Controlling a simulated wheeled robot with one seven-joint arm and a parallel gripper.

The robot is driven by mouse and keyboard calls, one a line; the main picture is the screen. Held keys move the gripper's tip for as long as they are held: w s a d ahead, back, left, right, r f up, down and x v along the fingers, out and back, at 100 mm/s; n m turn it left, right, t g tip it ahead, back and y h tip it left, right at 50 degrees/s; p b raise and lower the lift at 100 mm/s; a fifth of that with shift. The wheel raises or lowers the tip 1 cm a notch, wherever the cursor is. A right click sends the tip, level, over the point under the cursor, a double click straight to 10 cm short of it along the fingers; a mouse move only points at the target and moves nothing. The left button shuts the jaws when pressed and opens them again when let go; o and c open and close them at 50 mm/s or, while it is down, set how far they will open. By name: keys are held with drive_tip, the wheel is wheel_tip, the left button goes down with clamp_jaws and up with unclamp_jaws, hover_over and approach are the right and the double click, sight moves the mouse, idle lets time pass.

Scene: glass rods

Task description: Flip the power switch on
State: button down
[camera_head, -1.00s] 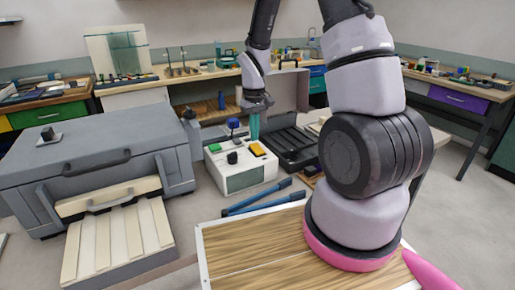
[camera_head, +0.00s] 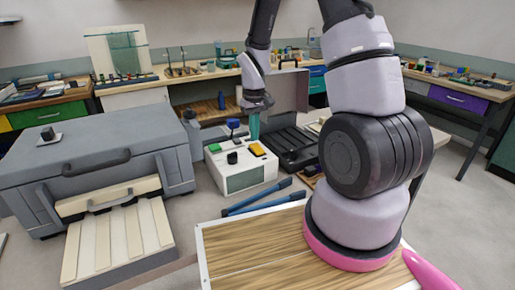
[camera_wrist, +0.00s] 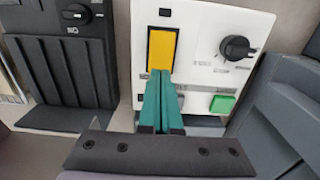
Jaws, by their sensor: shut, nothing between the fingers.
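A white control box (camera_head: 246,178) stands on the worktop in the head view. Its sloped top carries a yellow rocker switch (camera_head: 257,150), a black knob (camera_head: 232,158) and a green button (camera_head: 214,147). My gripper (camera_head: 254,138) points down over the box, close to the yellow switch. In the wrist view, the yellow switch (camera_wrist: 162,48) sits in a black frame on the white panel. The shut teal fingers (camera_wrist: 163,75) of my gripper overlap its lower edge, with nothing held. I cannot tell whether they touch it, nor which way the rocker is set.
A large grey furnace-like box (camera_head: 90,150) stands left of the control box, with a slatted tray in front. Two blue-handled tools (camera_head: 262,200) lie in front. Benches line the back wall.

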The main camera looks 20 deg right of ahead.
drive_tip(key=shift+f, duration=1.05)
idle(0.4)
drive_tip(key=shift+r, duration=3.55)
wheel_tip(320, 180, up, 18)
drive_tip(key=m+t+y, duration=0.1)
drive_tip(key=m+t, duration=0.2)
hover_over(255, 145)
drive_tip(key=s+d, duration=0.2)
drive_tip(key=s, duration=0.5)
drive_tip(key=s+r+m+t+y, duration=0.1)
drive_tip(key=s+r+m+t, duration=0.2)
drive_tip(key=s+r, duration=0.6)
drive_tip(key=s+t, duration=0.1)
drive_tip(key=s, duration=0.2)
drive_tip(key=shift+a+r, duration=0.1)
